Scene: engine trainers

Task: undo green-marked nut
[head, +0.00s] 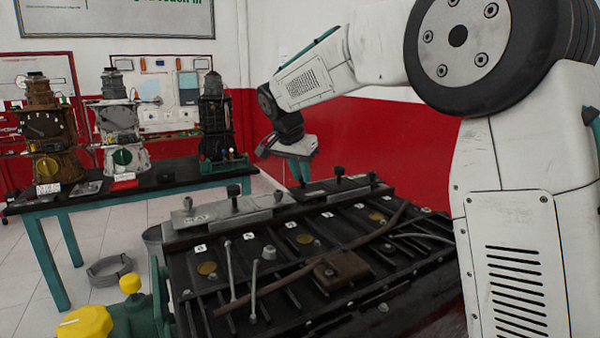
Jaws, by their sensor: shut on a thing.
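My gripper (300,172) points down at the far side of the engine block (340,235), with its teal fingers close together. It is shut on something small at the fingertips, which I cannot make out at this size. The fingertips are just behind the pale metal covers (235,212) on top of the block. I cannot pick out a green mark on any nut. Dark knobs stand up from the covers, one on the left cover (233,191) and one on the right cover (339,172).
A yellow knob (85,322) is at the front left. A table (160,185) with several engine trainers stands at the back left.

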